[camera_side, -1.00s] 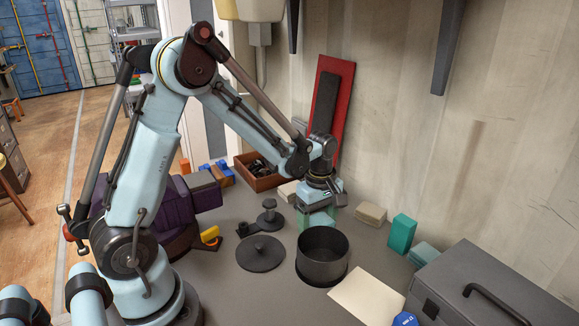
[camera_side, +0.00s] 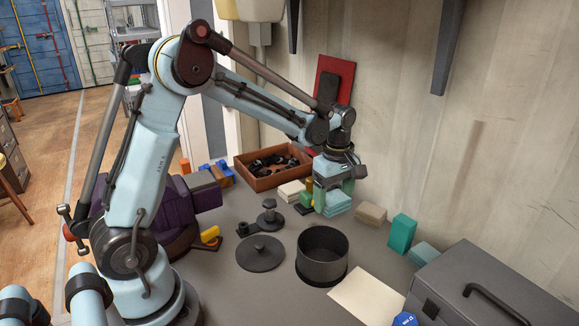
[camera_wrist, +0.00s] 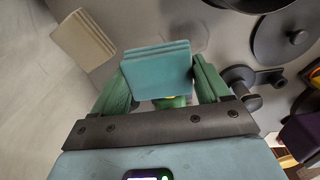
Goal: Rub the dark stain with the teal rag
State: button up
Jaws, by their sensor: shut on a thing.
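The teal rag (camera_side: 338,204), a folded stack of layers, is between the fingers of my gripper (camera_side: 333,190). My gripper is shut on it, near the back wall behind the black pot. In the wrist view the rag (camera_wrist: 157,70) shows its flat teal face and layered edge between the green fingers of my gripper (camera_wrist: 163,85). I cannot tell whether the rag touches the bench.
An open black pot (camera_side: 322,256) and a dark round lid (camera_side: 260,253) stand in front. A beige folded stack (camera_side: 370,213), an upright teal block (camera_side: 400,233), a pale teal stack (camera_side: 424,254) and a grey toolbox (camera_side: 480,294) are to the right. A brown crate (camera_side: 262,181) is behind left.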

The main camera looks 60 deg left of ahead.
jog(key=shift+r, duration=1.3)
jog(key=shift+r, duration=0.1)
jog(key=shift+r, duration=0.3)
notch_tip(320, 180, up, 7)
jog(key=s+a+n, duration=0.9)
jog(key=s+n, duration=0.5)
jog(key=n, duration=0.4)
notch_tip(320, 180, down, 4)
jog(key=shift+w+a+f, duration=0.15)
jog(key=shift+f, duration=0.1)
send_over(236, 203)
notch_tip(236, 203, down, 7)
jog(key=shift+f, duration=2)
